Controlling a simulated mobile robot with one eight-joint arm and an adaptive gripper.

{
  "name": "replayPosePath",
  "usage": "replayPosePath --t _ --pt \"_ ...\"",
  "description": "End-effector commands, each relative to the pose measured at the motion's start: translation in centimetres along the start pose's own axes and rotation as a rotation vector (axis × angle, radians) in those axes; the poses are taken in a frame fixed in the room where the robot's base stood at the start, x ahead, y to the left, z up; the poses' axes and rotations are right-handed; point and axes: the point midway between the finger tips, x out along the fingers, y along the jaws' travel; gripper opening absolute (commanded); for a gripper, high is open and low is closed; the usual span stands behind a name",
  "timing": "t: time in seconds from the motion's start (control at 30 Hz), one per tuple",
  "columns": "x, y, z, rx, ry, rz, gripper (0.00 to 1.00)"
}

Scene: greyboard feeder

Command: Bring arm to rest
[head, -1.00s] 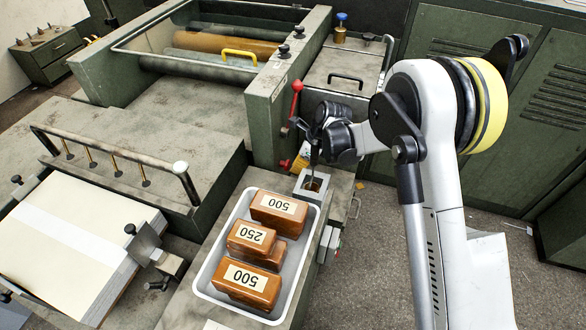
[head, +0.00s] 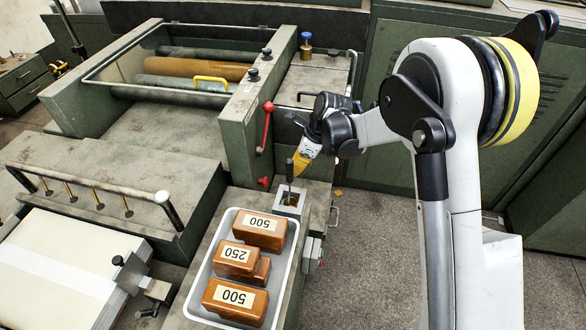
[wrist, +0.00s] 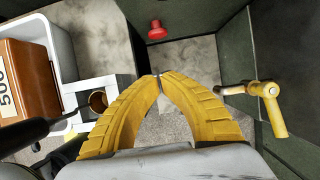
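My gripper (head: 301,163) is beside the grey socket block at the end of the bench, above and to the right of it. In the wrist view its two yellow fingers (wrist: 158,77) curve together and their tips meet, with nothing visible between them. A dark-handled rod (head: 289,172) stands in the grey socket block (head: 291,200), apart from the fingers. In the wrist view the rod (wrist: 30,131) runs toward the block's round hole at the left. My arm is bent, with its elbow raised at the right of the head view.
A white tray (head: 287,275) holds several brown blocks (head: 233,299) labelled 500 and 250. A red-knobbed lever (head: 267,125) is on the green machine left of my gripper. Green cabinets (head: 400,150) stand behind. Floor (head: 375,235) below the arm is clear.

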Motion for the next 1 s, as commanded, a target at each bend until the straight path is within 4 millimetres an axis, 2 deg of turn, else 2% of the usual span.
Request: replayPosePath --t 0.27,0.37,0.47,0.6,0.67,0.8,1.0 --pt "-0.1 0.0 0.0 -0.003 0.0 -0.001 0.0" --pt "-1.6 0.1 -0.2 -0.04 0.005 -0.017 0.0" --pt "-5.0 0.6 -0.7 -0.139 0.017 -0.054 0.0" --pt "-11.6 2.3 -2.4 -0.365 0.064 -0.131 0.0" --pt "-14.4 3.3 -3.3 -0.469 0.091 -0.163 0.0" --pt "-19.9 6.3 -5.7 -0.715 0.175 -0.226 0.0" --pt "-25.6 11.8 -9.7 -1.064 0.329 -0.279 0.0"
